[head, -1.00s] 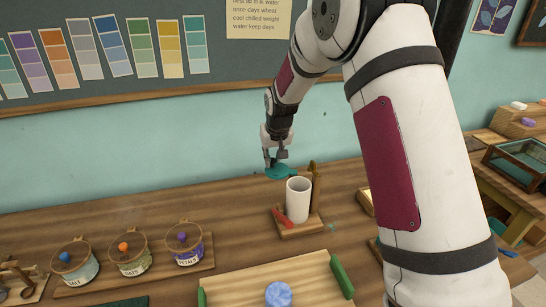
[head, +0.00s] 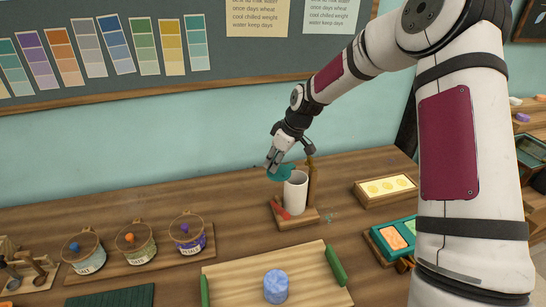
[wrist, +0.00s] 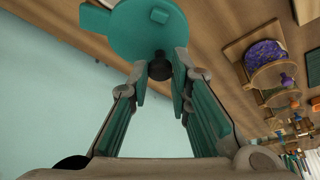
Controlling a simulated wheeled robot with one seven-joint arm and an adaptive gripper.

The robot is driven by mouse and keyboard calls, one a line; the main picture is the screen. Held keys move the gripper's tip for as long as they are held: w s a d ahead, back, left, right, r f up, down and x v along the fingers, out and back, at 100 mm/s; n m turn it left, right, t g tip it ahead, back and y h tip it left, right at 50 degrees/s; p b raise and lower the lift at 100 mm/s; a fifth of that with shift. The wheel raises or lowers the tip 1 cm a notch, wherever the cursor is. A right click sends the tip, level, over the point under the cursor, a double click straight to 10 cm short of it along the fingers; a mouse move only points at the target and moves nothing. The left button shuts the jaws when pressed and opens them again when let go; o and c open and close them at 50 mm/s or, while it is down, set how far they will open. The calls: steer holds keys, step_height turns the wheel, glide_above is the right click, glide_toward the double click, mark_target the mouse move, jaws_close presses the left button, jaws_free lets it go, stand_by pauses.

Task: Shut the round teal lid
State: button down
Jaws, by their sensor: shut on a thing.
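The round teal lid (head: 278,172) is just beside the upper left rim of a white cylindrical cup (head: 295,194). The lid is tilted, and the cup's mouth shows open. The cup stands upright on a small wooden stand (head: 312,218) with a post behind it. My gripper (head: 274,164) is at the lid's upper left. In the wrist view the lid (wrist: 140,30) is beyond my fingertips, and its dark knob (wrist: 160,67) is between them. My gripper is shut on this knob. Whether the lid touches the cup is unclear.
A red stick (head: 281,209) leans by the cup. Three lidded jars (head: 190,238) stand on a board at left. A wooden board with green side bars (head: 335,266) and a blue cylinder (head: 276,287) is in front. Yellow soap in a tray (head: 386,189) is at right. The wall is close behind.

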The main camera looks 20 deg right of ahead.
mark_target(280, 178)
steer(key=s+n, duration=0.1)
steer(key=n, duration=0.1)
steer(key=s+d+n+g+y, duration=0.1)
steer(key=n, duration=0.1)
steer(key=shift+s+d+n, duration=0.2)
steer(key=shift+n, duration=0.1)
steer(key=n, duration=0.1)
steer(key=s+d+n+g, duration=0.1)
steer(key=shift+d+f+n+g, duration=0.1)
steer(key=shift+n+g, duration=0.2)
steer(key=shift+s+d+n+g+b, duration=0.2)
steer(key=shift+d+n+g+b, duration=0.3)
steer(key=shift+n, duration=0.55)
steer(key=shift+s+d+n+g+b, duration=0.2)
steer(key=shift+d+n+g+b, duration=0.15)
steer(key=shift+d+n, duration=0.55)
steer(key=shift+s+d+n+g+b, duration=0.2)
steer(key=shift+d+n+g+b, duration=0.15)
steer(key=shift+n, duration=0.9)
steer(key=c, duration=1.4)
jaws_free()
steer(key=shift+c, duration=0.2)
steer(key=v, duration=1.2)
